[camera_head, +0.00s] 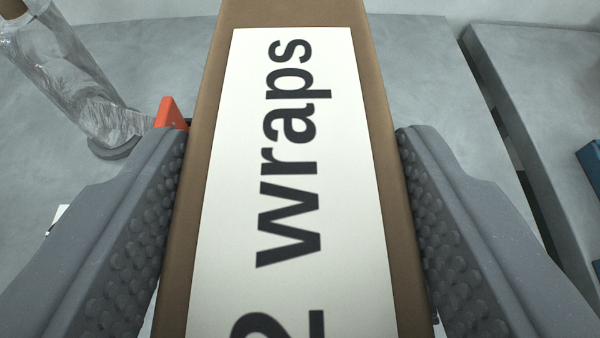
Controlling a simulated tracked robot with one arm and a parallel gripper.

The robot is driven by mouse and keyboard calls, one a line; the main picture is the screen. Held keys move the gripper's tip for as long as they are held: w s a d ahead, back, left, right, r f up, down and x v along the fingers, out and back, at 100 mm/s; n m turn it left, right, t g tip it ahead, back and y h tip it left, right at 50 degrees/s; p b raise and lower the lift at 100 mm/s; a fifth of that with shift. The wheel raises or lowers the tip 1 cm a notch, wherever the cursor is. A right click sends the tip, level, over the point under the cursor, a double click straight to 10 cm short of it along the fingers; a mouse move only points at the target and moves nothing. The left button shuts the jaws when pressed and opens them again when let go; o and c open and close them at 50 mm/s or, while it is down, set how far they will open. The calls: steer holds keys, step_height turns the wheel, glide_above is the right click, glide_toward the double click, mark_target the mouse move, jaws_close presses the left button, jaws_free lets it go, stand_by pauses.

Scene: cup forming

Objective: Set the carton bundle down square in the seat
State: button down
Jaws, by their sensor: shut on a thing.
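The carton bundle (345,190) is a long brown box with a white label reading "wraps" and part of a digit that looks like 2. It fills the middle of the view and runs off the top and bottom edges. My gripper (292,140) is shut on it, with one grey studded finger along each long side. An orange piece (170,113) shows just left of the carton, beyond the left fingertip. I cannot tell whether it belongs to the seat. The seat is otherwise not recognisable, and the carton hides what lies under it.
A clear wrapped roll or bottle (75,75) stands tilted in view at the upper left, on a grey surface (430,70). A dark gap separates that surface from another grey slab (550,90) at the right. A blue object (591,165) shows at the right edge.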

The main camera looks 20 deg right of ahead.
steer(key=shift+f+b, duration=1.7)
steer(key=shift+f, duration=1.9)
steer(key=shift+c, duration=2.2)
jaws_free()
steer(key=shift+f, duration=0.15)
steer(key=v, duration=1.3)
steer(key=shift+s+r+p, duration=0.2)
steer(key=shift+s+p, duration=0.15)
steer(key=shift+p, duration=0.05)
steer(key=shift+a, duration=0.1)
